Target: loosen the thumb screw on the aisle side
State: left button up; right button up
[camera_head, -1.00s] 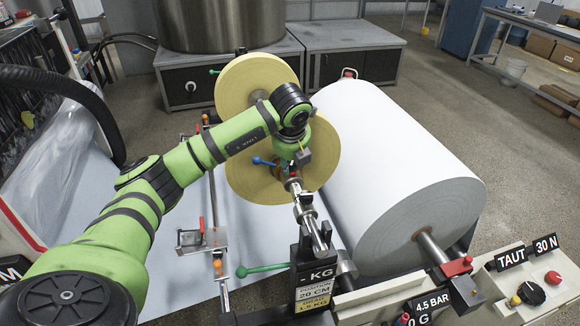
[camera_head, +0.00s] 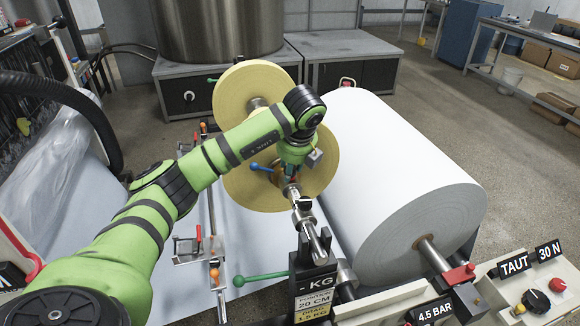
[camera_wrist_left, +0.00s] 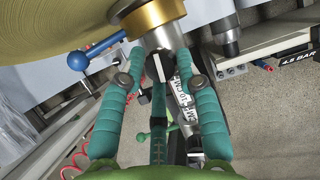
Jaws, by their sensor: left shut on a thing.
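My left gripper (camera_head: 289,176) reaches down to the metal shaft (camera_head: 316,232), just in front of the yellow rolls. The screw sits below a silver collar (camera_wrist_left: 165,36) with a brass-coloured ring (camera_wrist_left: 150,12). In the head view the gripper and wrist hide this screw. A blue-handled lever (camera_wrist_left: 92,52) sticks out left of the ring and also shows in the head view (camera_head: 262,168). My right gripper is out of view.
A large white paper roll (camera_head: 400,165) lies close on the right. Two yellow rolls (camera_head: 235,85) stand behind the gripper. A green lever (camera_head: 258,277) and a labelled black post (camera_head: 312,270) stand nearer. A control panel (camera_head: 545,315) is at the lower right.

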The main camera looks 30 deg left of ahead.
pick_arm(q)
jog(key=shift+w+d+r, duration=0.1)
jog(key=shift+w+r, duration=0.05)
jog(key=shift+r, duration=0.05)
jog(key=o, duration=1.1)
jog(key=shift+d, duration=0.1)
jog(key=shift+f, duration=0.1)
jog(key=shift+r, duration=0.2)
jog(key=v, duration=1.1)
jog(key=shift+d+r, duration=0.2)
jog(key=shift+r, duration=0.1)
